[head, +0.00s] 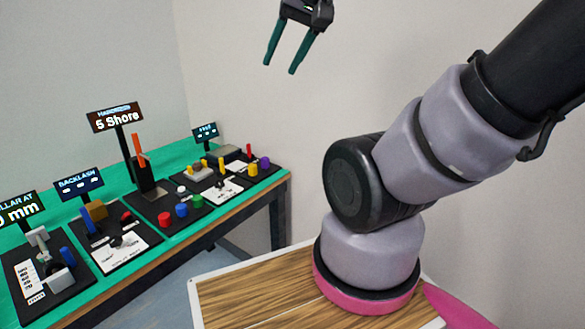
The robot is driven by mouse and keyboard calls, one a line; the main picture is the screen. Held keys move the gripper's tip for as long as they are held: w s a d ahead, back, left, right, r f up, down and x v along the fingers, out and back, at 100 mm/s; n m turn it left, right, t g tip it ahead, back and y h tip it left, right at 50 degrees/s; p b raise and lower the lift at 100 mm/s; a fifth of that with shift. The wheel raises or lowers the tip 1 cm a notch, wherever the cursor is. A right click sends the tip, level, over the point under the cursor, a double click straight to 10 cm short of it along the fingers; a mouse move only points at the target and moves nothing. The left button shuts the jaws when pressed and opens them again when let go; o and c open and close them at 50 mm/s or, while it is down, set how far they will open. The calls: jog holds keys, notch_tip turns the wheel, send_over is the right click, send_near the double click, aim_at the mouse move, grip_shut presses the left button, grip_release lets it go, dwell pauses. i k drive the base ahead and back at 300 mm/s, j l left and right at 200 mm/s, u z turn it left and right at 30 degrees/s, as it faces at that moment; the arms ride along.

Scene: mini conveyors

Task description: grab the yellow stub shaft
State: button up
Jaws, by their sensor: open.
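Several small yellow pieces show at the far end of the green-topped table (170,157). One is a short, thick yellow piece (253,170) on the rightmost black board, beside a purple piece (264,162). Another is a slim upright yellow piece (221,164) by a pale block, with a smaller yellow piece (204,163) to its left. They are too small for me to tell which is the stub shaft. My gripper (280,69) is open and empty at the top of the view, fingers pointing down, high above the table and apart from everything.
Red (164,220), blue (181,210) and green (195,201) cylinders stand on a middle board. An upright orange strip (137,145) and several sign posts, including the "5 Shore" sign (116,117), rise above the table. Walls stand behind. Space around my gripper is clear.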

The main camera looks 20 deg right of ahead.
aim_at(252, 167)
jog(key=z, duration=0.2)
jog(key=i+z, duration=0.2)
jog(key=i, duration=0.3)
jog(key=i+j+z, duration=0.15)
jog(key=i, duration=0.3)
